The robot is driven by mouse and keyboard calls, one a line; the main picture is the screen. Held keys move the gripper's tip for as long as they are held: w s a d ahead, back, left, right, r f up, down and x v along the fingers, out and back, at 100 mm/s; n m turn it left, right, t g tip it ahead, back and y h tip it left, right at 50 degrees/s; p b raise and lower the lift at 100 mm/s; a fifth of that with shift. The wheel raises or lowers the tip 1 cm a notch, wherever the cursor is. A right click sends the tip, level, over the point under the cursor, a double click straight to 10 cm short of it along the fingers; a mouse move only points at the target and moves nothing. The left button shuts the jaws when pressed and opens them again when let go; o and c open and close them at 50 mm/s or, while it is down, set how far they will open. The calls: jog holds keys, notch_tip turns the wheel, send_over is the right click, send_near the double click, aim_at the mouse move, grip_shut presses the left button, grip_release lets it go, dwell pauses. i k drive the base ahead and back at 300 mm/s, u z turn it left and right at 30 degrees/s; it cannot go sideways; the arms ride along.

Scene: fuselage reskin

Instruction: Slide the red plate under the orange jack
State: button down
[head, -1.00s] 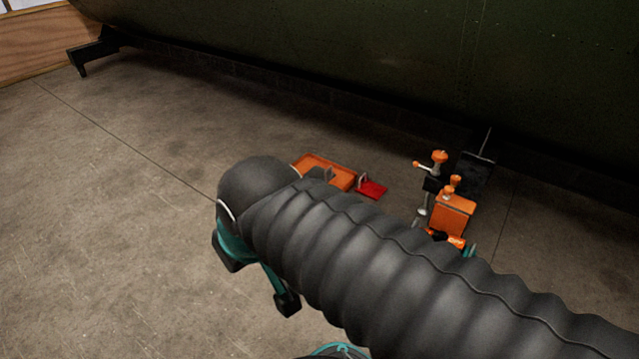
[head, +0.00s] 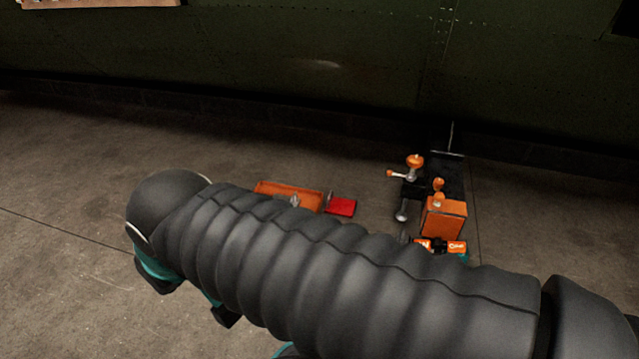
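The red plate (head: 341,207) is a small flat square lying on the floor just right of an orange tray, with a small grey handle at its left edge. The orange jack (head: 443,217) appears to be the orange and black assembly to the right, with an orange block, orange knobs and a dark base; which part is the jack itself is hard to tell. A floor gap separates plate and jack. My gripper (head: 195,302) is at lower left, fingers apart and empty, away from both. My arm partly hides it.
The orange tray (head: 272,189) lies left of the plate, partly behind my arm. The dark green fuselage (head: 300,70) spans the back. An orange and black tool (head: 457,247) sits in front of the jack. Bare floor (head: 75,165) is free at left.

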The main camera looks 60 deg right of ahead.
aim_at(337, 206)
jog(key=z, duration=0.6)
jog(key=i, duration=0.95)
jog(key=z, duration=1.35)
jog(key=i, duration=0.4)
jog(key=z, duration=0.45)
